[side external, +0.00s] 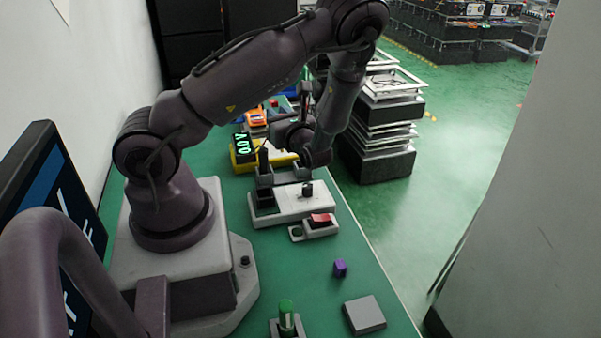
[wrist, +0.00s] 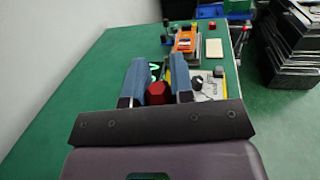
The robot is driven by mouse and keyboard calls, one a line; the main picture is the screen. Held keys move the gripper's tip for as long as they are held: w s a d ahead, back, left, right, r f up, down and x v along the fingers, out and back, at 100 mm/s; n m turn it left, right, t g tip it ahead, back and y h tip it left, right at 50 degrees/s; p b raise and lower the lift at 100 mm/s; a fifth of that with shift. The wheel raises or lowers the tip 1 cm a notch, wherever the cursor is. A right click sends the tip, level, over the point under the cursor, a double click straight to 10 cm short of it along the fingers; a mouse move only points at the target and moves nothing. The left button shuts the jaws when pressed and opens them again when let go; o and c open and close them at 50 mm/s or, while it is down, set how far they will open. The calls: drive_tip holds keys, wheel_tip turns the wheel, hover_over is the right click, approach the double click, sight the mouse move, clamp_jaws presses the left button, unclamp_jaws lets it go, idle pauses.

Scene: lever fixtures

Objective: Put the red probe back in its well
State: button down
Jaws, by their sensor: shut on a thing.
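The red probe (wrist: 157,94) shows in the wrist view as a red faceted end between the two blue fingers of my gripper (wrist: 158,77). My gripper is shut on it. The lower part of the probe is hidden by my gripper's dark body. In the side view my arm reaches over the table to the yellow meter (side external: 243,160), whose display reads about 0.0 V. The probe cannot be made out there. The meter's dial face (wrist: 206,86) lies just right of the fingers in the wrist view. I cannot make out the probe's well.
A pale fixture with a black knob (side external: 290,208) and a red rocker switch (side external: 320,219) stand near my arm. Nearer are a purple cube (side external: 340,268), a grey pad (side external: 364,314) and a green cylinder (side external: 286,315). An orange device (wrist: 186,42) stands beyond.

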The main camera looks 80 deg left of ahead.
drive_tip(key=w+f+t, duration=0.1)
drive_tip(key=w, duration=0.1)
drive_tip(key=w+a+f+m+t, duration=0.1)
drive_tip(key=w+f, duration=0.1)
drive_tip(key=w+a+f+m+t, duration=0.1)
drive_tip(key=w+f+t, duration=0.1)
drive_tip(key=shift+a, duration=0.2)
drive_tip(key=shift+f, duration=2)
drive_tip(key=shift+f, duration=0.15)
drive_tip(key=c, duration=1)
unclamp_jaws()
